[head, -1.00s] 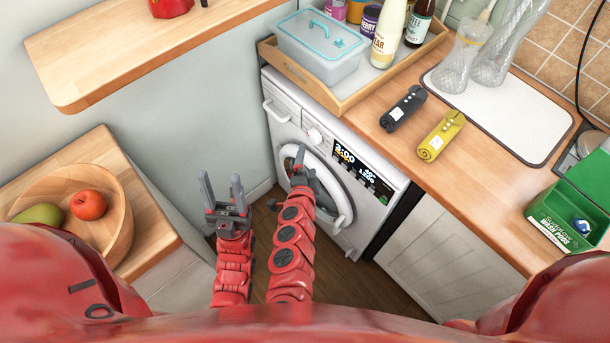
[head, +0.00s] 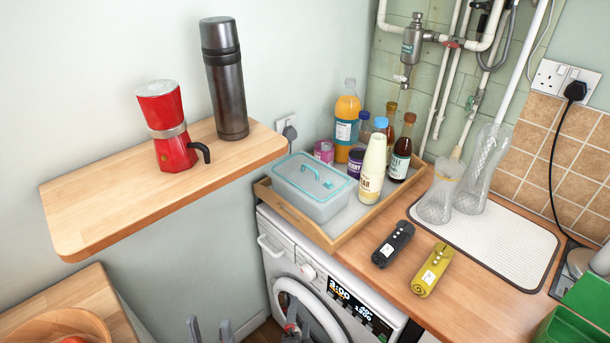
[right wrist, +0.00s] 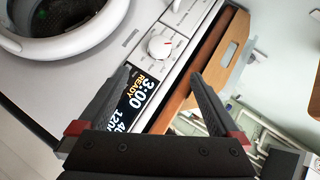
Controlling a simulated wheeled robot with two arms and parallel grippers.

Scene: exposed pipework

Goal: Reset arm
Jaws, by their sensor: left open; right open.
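My left gripper (head: 208,328) shows only its two upright grey fingers at the bottom edge of the head view. They stand apart with nothing between them. My right gripper (head: 291,326) is partly visible at the bottom, in front of the washing machine door. In the right wrist view my right gripper (right wrist: 160,95) is open and empty, its fingers spread in front of the machine's display (right wrist: 132,108). The white washing machine (head: 283,258) stands under the counter; its display reads 3:00. The arms are mostly below the head view.
A wooden shelf (head: 110,205) holds a red moka pot (head: 168,130) and a dark flask (head: 225,85). A wooden tray (head: 297,222) with a lidded box and several bottles sits on the counter. Pipes (head: 447,90) run behind.

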